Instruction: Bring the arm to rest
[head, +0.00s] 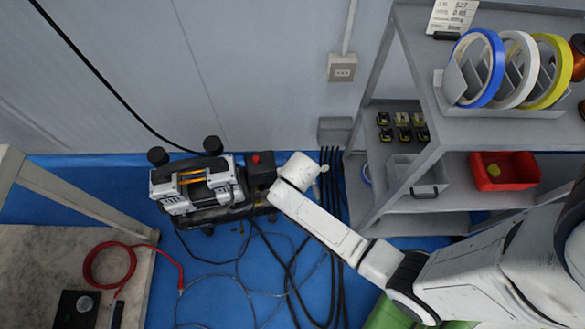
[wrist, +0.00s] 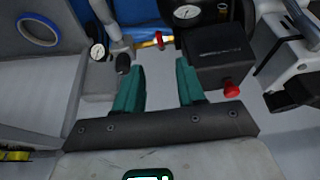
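My arm reaches from the lower right of the head view to the air compressor (head: 200,185), and its white end hangs over or beside the compressor's right end. My gripper (wrist: 158,70) shows in the wrist view as two green fingers, spread apart with nothing between them. Beyond the fingertips are a brass fitting, a pressure gauge (wrist: 187,14) and a black box (wrist: 215,52) with a red knob. I cannot tell whether the fingers touch any of these. In the head view the fingers are hidden by the arm's end.
A grey shelf rack (head: 440,150) with tape rolls (head: 481,68) and a red bin (head: 505,172) stands at the right, close to the arm. A workbench (head: 45,250) with a red cable is at the left. Black cables (head: 331,190) and hoses lie on the blue floor.

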